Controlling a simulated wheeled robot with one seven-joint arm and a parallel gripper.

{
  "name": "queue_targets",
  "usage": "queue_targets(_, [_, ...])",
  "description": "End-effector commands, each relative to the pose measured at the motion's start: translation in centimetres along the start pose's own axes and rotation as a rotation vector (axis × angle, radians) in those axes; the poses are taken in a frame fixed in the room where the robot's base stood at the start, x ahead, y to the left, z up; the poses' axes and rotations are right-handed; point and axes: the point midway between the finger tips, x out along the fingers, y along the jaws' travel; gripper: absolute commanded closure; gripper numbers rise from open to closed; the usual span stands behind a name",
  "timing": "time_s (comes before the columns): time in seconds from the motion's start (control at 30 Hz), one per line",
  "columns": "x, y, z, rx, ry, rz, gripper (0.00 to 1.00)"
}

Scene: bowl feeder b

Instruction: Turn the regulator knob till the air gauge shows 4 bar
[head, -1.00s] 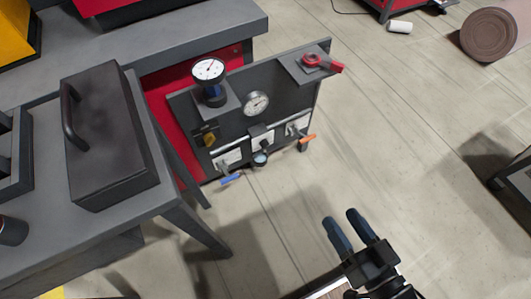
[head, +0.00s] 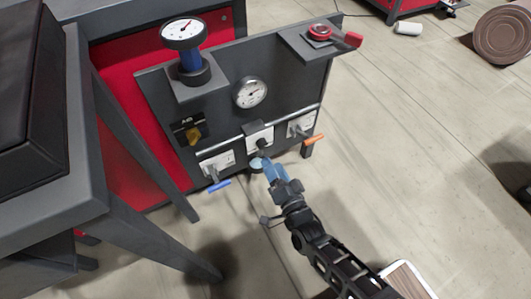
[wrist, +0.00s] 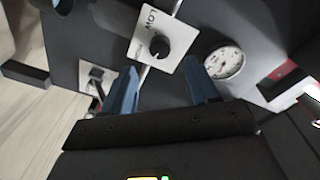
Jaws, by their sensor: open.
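A small black knob (head: 261,144) sits on a white plate (head: 250,134) low in the middle of the dark panel. In the wrist view the knob (wrist: 160,47) is ahead of the gap between my fingers, on a plate marked LOW. A round white gauge (head: 250,93) is set in the panel above the knob; a white gauge also shows in the wrist view (wrist: 223,62). Another dial (head: 183,31) tops a blue and black cylinder. I cannot read either value or tell which is the air gauge. My gripper (head: 269,164) is open and empty, just below the knob.
A blue lever (head: 219,185) and an orange lever (head: 313,139) flank the knob. A yellow fitting (head: 194,132) is on the panel's left, a red handle (head: 346,40) at its upper right. A grey table (head: 85,190) stands left.

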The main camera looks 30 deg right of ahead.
Motion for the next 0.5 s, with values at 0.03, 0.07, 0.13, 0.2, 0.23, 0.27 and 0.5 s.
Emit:
queue_targets(0.03, [0.8, 0.1, 0.1, 0.000, 0.001, -0.001, 0.41])
queue_targets(0.07, [1.3, 0.1, 0.1, 0.000, 0.001, -0.002, 0.41])
queue_targets(0.13, [2.4, 0.1, 0.1, 0.000, 0.001, -0.001, 0.41])
queue_targets(0.2, [3.5, 0.1, 0.1, -0.001, 0.001, -0.001, 0.41])
queue_targets(0.23, [3.9, 0.1, 0.0, -0.001, 0.001, -0.001, 0.41])
queue_targets(0.27, [4.3, 0.1, 0.0, -0.001, 0.001, -0.001, 0.41])
queue_targets(0.5, [6.2, 0.0, 0.0, -0.002, 0.000, 0.000, 0.41])
